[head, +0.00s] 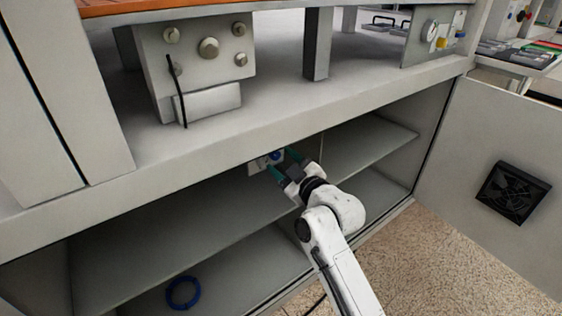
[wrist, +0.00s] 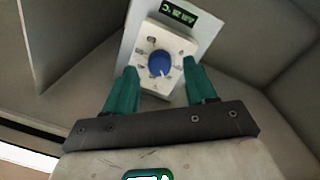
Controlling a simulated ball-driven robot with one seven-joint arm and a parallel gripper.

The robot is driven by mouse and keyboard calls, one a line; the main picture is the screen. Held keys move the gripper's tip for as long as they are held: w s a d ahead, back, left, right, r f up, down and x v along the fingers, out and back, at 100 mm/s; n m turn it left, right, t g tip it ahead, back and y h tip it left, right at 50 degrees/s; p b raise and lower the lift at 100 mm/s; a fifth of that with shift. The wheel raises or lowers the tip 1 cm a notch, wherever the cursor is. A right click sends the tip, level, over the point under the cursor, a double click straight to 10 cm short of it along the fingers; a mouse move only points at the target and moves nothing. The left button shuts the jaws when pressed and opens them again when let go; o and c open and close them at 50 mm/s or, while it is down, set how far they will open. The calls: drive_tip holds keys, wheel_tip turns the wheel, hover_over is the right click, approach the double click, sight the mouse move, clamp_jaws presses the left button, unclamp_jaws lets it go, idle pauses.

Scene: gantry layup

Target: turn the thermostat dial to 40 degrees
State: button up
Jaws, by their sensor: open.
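The thermostat dial (wrist: 160,64) is a round blue knob with a white pointer mark, set on a pale plate (wrist: 181,48) with small scale marks around it. In the wrist view the pointer is toward the bottom of the picture; the scale numbers are too small to read. A small green display (wrist: 179,13) sits above the dial. In the head view the dial (head: 275,156) shows small inside the cabinet. My gripper (wrist: 162,78) is open, its two green fingers on either side of the dial's lower part. In the head view my gripper (head: 281,162) reaches toward the plate. I cannot tell whether the fingers touch the dial.
The cabinet has an upper shelf (head: 180,240) and a lower level with a blue ring (head: 183,292). Its door (head: 500,150), with a black fan (head: 507,191), stands open at the right. The cabinet's top edge (head: 250,135) is above my arm.

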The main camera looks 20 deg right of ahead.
drive_tip(key=shift+w+a, duration=0.15)
drive_tip(key=shift+w, duration=0.5)
drive_tip(key=shift+c, duration=0.4)
clamp_jaws()
